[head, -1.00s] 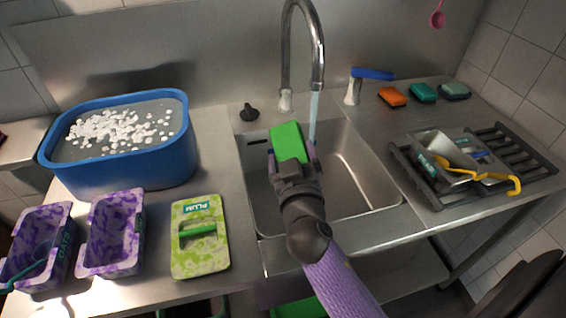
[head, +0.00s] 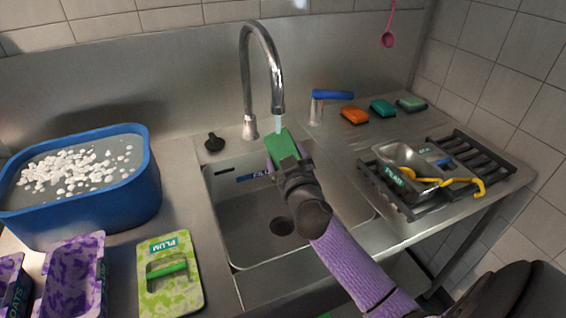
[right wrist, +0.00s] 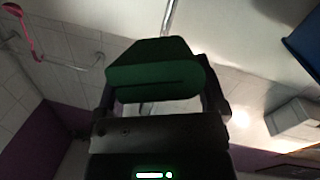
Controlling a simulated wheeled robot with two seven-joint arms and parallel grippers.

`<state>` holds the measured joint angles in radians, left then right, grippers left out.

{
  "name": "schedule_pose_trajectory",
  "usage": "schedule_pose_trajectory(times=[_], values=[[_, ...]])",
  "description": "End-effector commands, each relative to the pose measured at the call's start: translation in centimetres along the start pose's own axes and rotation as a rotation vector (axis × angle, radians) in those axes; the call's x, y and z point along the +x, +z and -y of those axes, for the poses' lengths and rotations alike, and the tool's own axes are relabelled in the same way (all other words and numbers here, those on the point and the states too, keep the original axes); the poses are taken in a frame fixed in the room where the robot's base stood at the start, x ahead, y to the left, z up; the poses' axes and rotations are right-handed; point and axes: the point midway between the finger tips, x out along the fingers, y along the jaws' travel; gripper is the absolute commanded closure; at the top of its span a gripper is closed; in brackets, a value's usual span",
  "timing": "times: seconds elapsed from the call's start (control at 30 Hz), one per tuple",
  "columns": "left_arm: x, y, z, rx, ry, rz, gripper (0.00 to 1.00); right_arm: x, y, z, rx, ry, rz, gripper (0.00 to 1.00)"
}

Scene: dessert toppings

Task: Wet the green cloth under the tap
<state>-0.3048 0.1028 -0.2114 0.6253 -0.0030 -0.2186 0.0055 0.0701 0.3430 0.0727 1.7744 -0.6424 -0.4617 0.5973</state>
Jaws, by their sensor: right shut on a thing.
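My right gripper (head: 287,168) is shut on the green cloth (head: 279,146) and holds it over the sink (head: 240,225). The green cloth also shows in the right wrist view (right wrist: 155,75), between the fingers. The tap (head: 262,60) arches over the sink, and a short stream of water (head: 278,123) comes from its spout down onto the top of the cloth. The blue tap lever (head: 333,95) stands to the right of the tap. My left gripper is not in view.
A blue tub (head: 85,205) of water with white floating pieces stands at the left. In front are a green PLUM board (head: 185,296) and purple tins (head: 62,300). A dark rack (head: 470,165) with a metal container is at the right. Orange and green sponges (head: 383,108) lie behind it.

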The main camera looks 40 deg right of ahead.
Motion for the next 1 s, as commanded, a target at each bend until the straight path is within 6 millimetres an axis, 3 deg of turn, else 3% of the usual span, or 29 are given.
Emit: schedule_pose_trajectory(times=[0.43, 1.0], values=[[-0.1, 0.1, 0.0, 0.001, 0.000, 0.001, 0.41, -0.3, -0.1, 0.3, 0.001, -0.001, 0.000, 0.67], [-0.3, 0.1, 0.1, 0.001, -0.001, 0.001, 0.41, -5.0, -1.4, 4.4, 0.001, -0.002, 0.001, 0.67]])
